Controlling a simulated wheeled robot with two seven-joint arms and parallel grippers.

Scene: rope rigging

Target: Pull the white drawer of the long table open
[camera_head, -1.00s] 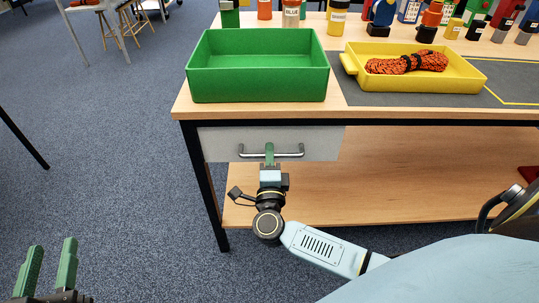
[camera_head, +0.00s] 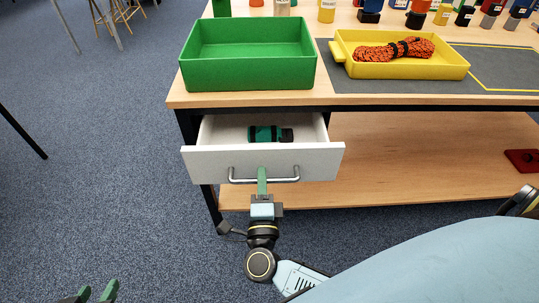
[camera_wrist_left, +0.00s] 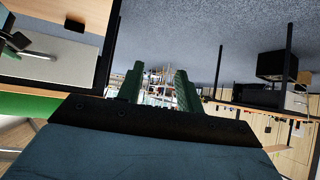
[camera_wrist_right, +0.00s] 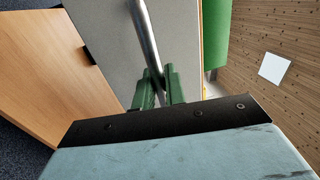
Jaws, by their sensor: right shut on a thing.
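The white drawer (camera_head: 213,166) of the long table (camera_head: 360,99) stands partly open in the head view. A dark green rolled item with black ends (camera_head: 268,134) lies inside it. The drawer's metal bar handle (camera_head: 236,181) runs across its front. My right gripper (camera_head: 262,186) is shut on the handle near its middle; the right wrist view shows the bar (camera_wrist_right: 146,40) passing between the green fingers (camera_wrist_right: 158,84). My left gripper (camera_head: 97,291) is open and empty at the bottom left of the head view, away from the table. Its parted fingers show in the left wrist view (camera_wrist_left: 157,88).
A green bin (camera_head: 248,72) stands on the tabletop above the drawer. A yellow tray (camera_head: 400,70) with an orange rope (camera_head: 380,52) is beside it. Several bottles stand behind. A dark red object (camera_head: 522,160) lies on the lower shelf.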

